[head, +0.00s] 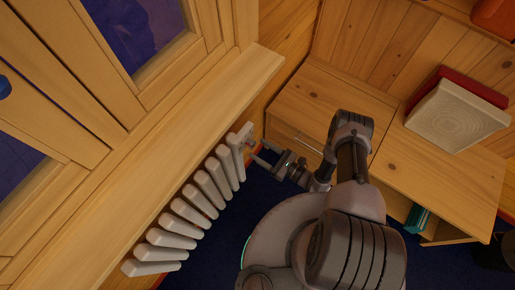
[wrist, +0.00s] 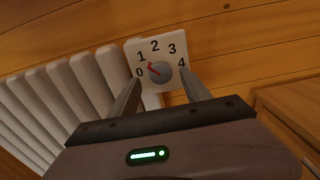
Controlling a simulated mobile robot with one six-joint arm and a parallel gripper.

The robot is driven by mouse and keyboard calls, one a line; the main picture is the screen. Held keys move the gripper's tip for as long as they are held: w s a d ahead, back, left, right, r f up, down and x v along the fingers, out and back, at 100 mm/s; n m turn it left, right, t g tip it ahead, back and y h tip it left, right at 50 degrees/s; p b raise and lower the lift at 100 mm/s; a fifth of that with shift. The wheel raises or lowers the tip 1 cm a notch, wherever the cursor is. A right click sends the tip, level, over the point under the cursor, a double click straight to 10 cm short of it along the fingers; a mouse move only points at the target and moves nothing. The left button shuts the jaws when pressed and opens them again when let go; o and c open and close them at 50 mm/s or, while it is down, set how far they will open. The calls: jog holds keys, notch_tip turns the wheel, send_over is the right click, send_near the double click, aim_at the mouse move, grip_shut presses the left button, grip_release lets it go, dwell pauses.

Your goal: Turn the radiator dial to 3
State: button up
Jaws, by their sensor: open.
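The radiator dial is a round grey knob (wrist: 161,73) on a white plate (wrist: 133,49) marked 0 to 4. Its red pointer aims up and left, between 0 and 1 and closer to 1. My gripper (wrist: 161,76) is open, with one finger on each side of the knob in the picture. I cannot tell whether the fingers touch it or stop short of it. In the head view my gripper (head: 258,152) reaches to the far end of the white radiator (head: 208,190), where the dial's details are too small to read.
A wooden windowsill (head: 150,150) runs above the radiator. A wooden cabinet (head: 320,98) and a desk (head: 445,170) stand to the right, with a pale box (head: 455,115) on the desk. The plank wall (wrist: 230,50) is close behind the dial. Dark blue floor lies below.

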jog(key=shift+x, duration=1)
jog(key=shift+d, duration=0.1)
grip_shut()
jog(key=shift+m+b, duration=0.3)
jog(key=m+b, duration=0.5)
jog(key=m, duration=1.1)
jog(key=shift+s+m, duration=0.1)
jog(key=shift+m, duration=0.6)
